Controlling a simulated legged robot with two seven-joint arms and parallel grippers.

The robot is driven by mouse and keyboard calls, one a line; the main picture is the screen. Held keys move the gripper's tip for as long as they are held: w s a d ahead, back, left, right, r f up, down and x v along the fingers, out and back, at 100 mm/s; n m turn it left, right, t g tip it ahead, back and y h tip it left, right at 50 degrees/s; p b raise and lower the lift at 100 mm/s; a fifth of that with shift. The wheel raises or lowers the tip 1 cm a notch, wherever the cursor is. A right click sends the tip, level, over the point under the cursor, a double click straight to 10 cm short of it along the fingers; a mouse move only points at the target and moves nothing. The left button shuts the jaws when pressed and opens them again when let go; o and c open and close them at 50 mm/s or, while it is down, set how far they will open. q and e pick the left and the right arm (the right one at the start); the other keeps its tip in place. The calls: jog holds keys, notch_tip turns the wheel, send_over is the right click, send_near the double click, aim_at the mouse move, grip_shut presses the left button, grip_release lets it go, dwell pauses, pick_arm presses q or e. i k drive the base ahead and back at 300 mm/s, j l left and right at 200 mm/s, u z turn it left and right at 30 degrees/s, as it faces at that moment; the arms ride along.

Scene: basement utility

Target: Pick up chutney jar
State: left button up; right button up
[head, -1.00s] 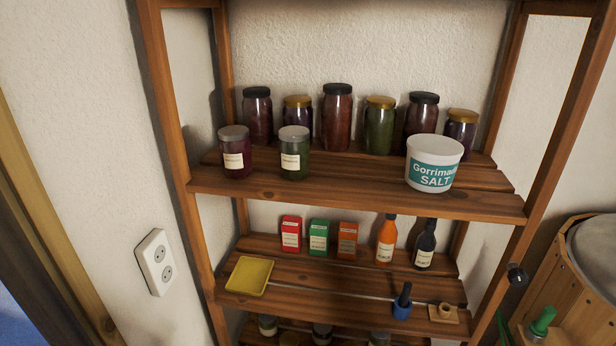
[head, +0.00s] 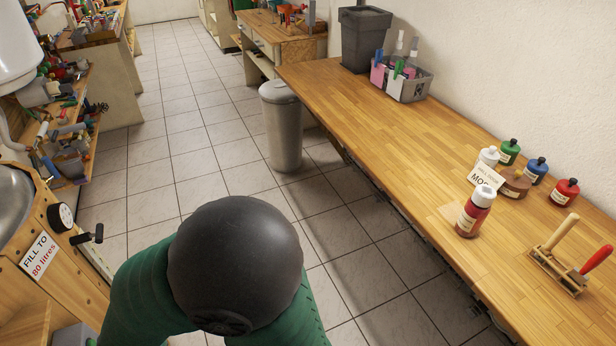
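No chutney jar is recognisable in the current head view, and the shelf of jars is out of the picture. A red bottle with a white cap and a label (head: 476,211) stands on the wooden workbench (head: 400,150) at the right. Neither of my grippers shows. A dark round part with green below it, at the bottom centre, hides some of the floor.
A grey bin (head: 282,125) stands on the tiled floor left of the bench. Several small paint bottles, a caddy (head: 402,82) and a wooden tool rack (head: 557,270) are on the bench. A wooden tub (head: 45,250) is at left. The floor (head: 190,120) ahead is clear.

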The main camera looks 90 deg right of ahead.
aim_at(472, 217)
jog(key=z, duration=4)
